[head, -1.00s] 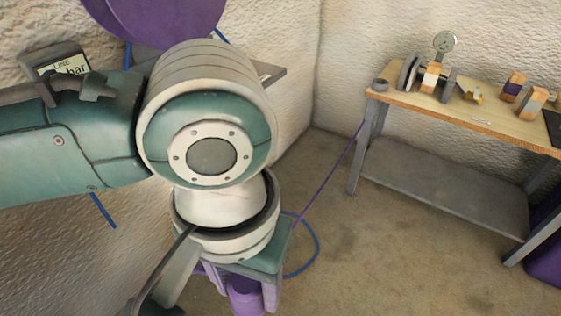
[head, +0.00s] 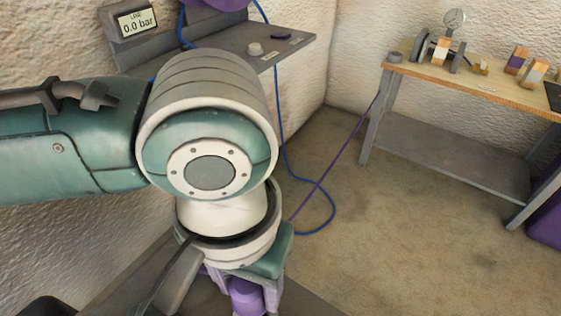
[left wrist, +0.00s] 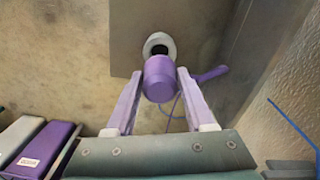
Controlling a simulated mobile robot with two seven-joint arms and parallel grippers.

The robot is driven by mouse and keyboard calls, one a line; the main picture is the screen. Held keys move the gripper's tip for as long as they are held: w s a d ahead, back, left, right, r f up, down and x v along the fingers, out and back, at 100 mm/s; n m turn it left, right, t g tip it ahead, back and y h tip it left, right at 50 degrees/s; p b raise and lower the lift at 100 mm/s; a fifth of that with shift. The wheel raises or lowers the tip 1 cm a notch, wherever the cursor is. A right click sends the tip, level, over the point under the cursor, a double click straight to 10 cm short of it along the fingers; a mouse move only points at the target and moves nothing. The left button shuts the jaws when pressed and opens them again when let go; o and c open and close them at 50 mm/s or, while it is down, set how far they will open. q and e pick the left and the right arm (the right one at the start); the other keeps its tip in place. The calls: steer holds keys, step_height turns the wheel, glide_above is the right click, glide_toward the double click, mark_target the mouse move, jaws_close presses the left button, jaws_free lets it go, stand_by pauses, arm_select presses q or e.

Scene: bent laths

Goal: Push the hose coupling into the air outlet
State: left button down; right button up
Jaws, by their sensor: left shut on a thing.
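The purple hose coupling (left wrist: 159,82) sits between the two fingers of my left gripper (left wrist: 158,88) in the left wrist view, which are shut on it. In the head view the coupling (head: 246,297) shows low in the picture, below my left wrist. The air outlet (left wrist: 158,46) is a pale ring with a dark hole on a grey plate (left wrist: 205,35). The coupling overlaps the ring's lower edge in the picture, and the dark hole still shows beyond it. I cannot tell whether they touch. My left arm hides the outlet in the head view. My right gripper is not in view.
A purple lever-like piece (left wrist: 210,74) lies right of the outlet. A gauge reads 0.0 bar (head: 137,21) beside a grey shelf (head: 255,40). A blue hose (head: 283,150) loops to the floor. A workbench (head: 425,70) stands at right; the floor before it is clear.

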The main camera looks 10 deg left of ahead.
arm_select(q)
steer(key=shift+f+b, duration=2)
steer(key=shift+b, duration=0.1)
steer(key=shift+f, duration=0.65)
steer(key=shift+r, duration=0.1)
steer(key=shift+p, duration=0.55)
steer(key=shift+p, duration=0.5)
steer(key=shift+f, duration=0.65)
steer(key=shift+f, duration=0.4)
stand_by(0.5)
